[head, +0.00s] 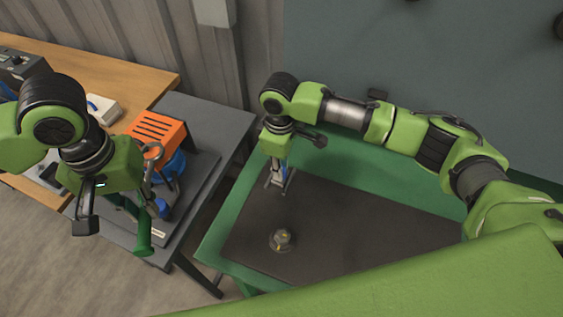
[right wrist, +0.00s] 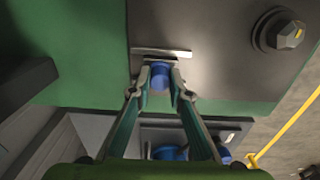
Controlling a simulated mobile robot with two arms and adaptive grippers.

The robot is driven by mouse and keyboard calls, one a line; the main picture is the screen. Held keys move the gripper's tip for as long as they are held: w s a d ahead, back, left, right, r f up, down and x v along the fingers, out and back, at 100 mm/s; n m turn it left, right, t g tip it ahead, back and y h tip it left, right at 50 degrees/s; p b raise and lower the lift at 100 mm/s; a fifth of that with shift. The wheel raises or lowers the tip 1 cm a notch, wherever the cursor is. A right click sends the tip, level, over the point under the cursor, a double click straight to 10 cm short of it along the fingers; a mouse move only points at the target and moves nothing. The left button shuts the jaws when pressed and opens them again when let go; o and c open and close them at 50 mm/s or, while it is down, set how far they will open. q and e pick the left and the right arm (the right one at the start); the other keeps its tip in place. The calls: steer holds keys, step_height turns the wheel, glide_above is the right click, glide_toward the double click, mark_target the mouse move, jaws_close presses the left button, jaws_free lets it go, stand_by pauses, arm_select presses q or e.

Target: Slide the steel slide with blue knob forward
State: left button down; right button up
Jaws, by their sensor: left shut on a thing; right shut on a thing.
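The steel slide (right wrist: 172,54) with its blue knob (right wrist: 160,76) lies on the dark top of the green bench, near its edge. My right gripper (right wrist: 160,88) has its two fingers closed on either side of the blue knob. In the head view the right gripper (head: 279,182) points down over the slide at the bench's left side, and the fingers partly hide the knob. My left gripper (head: 118,205) is over the side table, shut on a green-handled tool (head: 143,232) whose upper part seems to be steel. Its grip is partly hidden.
A dark round fitting (head: 282,239) with a bolt head stands on the bench mat (head: 350,235); it also shows in the wrist view (right wrist: 285,33). An orange-covered blue machine (head: 158,130) stands on the grey side table (head: 215,125). The mat's right part looks clear.

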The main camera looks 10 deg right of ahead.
arm_select(q)
steer(key=shift+r, duration=0.3)
arm_select(e)
steer(key=shift+s+a, duration=0.15)
steer(key=shift+s, duration=0.1)
arm_select(q)
steer(key=shift+r+p, duration=0.4)
steer(key=shift+p, duration=0.2)
arm_select(e)
steer(key=shift+s+a+r, duration=0.1)
steer(key=shift+s+a, duration=0.2)
steer(key=shift+s, duration=0.15)
arm_select(q)
steer(key=shift+r, duration=0.15)
arm_select(e)
steer(key=shift+s+a, duration=0.15)
steer(key=shift+s, duration=0.05)
arm_select(q)
steer(key=shift+r+p, duration=0.5)
steer(key=shift+p, duration=0.15)
arm_select(e)
steer(key=shift+s+a, duration=0.35)
steer(key=shift+s, duration=0.2)
steer(key=o, duration=0.9)
steer(key=shift+o, duration=0.2)
